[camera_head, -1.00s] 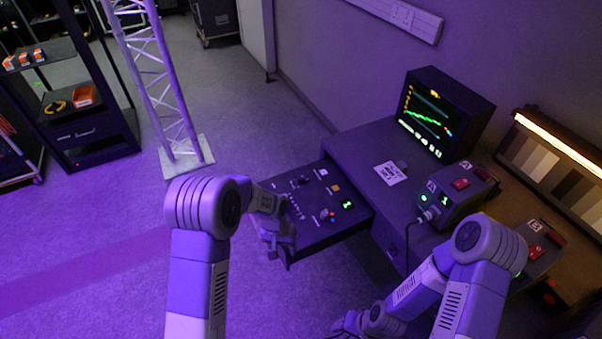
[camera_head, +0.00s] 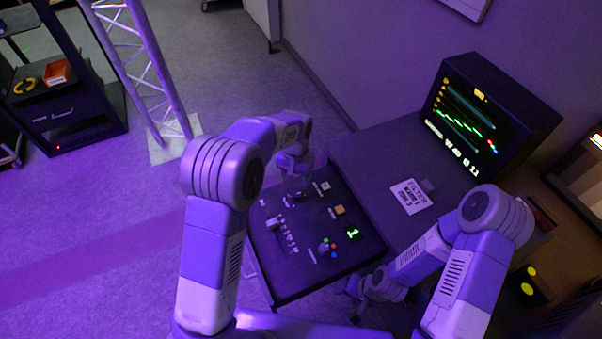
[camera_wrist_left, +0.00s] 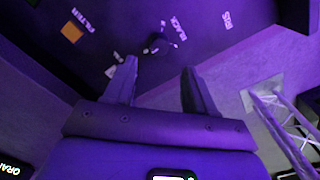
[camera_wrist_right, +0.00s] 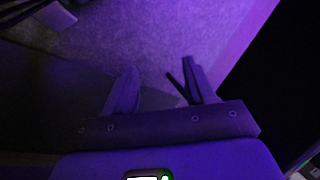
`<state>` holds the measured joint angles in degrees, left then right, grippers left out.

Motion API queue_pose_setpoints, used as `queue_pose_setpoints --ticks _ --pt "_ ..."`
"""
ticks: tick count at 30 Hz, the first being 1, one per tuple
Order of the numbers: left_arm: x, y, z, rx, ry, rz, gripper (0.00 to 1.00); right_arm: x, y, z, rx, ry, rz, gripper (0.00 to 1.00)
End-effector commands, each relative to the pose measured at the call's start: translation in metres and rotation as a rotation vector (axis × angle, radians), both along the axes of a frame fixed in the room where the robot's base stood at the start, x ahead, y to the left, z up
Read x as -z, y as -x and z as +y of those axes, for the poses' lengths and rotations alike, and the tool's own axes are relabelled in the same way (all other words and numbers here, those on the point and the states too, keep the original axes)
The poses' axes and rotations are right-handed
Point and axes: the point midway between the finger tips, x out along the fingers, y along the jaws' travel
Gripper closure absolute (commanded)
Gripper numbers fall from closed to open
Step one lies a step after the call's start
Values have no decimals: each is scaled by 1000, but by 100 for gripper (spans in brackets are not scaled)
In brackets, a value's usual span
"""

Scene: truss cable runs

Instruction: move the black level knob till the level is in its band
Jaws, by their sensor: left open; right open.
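The black level knob (camera_wrist_left: 156,43) is a small dark knob on the dark control panel (camera_wrist_left: 110,65), next to a label reading BLACK. My left gripper (camera_wrist_left: 160,68) is open, with the knob just beyond and between its fingertips, apparently not touching. In the head view, my left gripper (camera_head: 294,188) hangs over the panel's far left part and partly hides the knob. The monitor (camera_head: 468,118) shows a green stepped trace between bluish lines; I cannot tell the level against its band. My right gripper (camera_wrist_right: 158,85) is open and empty, low beside the desk.
A printed card (camera_head: 410,196) lies on the desk. A truss (camera_head: 152,75) stands on the floor at the back left.

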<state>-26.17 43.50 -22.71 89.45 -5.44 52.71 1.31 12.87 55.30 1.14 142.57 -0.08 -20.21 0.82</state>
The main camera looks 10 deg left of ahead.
Motion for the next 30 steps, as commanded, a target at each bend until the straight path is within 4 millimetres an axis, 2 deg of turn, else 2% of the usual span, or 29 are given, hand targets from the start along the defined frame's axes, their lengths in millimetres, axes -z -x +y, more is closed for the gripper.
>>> queue_pose_setpoints --ticks 4,12,15,20,27,30 --pt "12 0 0 2 -2 1 45 6 2 0 -1 -1 4 45" --pt "56 0 -1 1 -2 1 45 21 2 0 -1 -1 3 45" --pt "66 0 0 2 -2 1 45 25 1 0 -1 -1 3 45" --pt "73 0 0 2 -2 0 45 27 1 0 -1 -1 3 45" --pt "73 0 0 1 -1 -1 45 26 1 0 -1 0 2 45" --pt "73 0 0 1 -1 -1 60 26 1 0 -1 0 2 45"
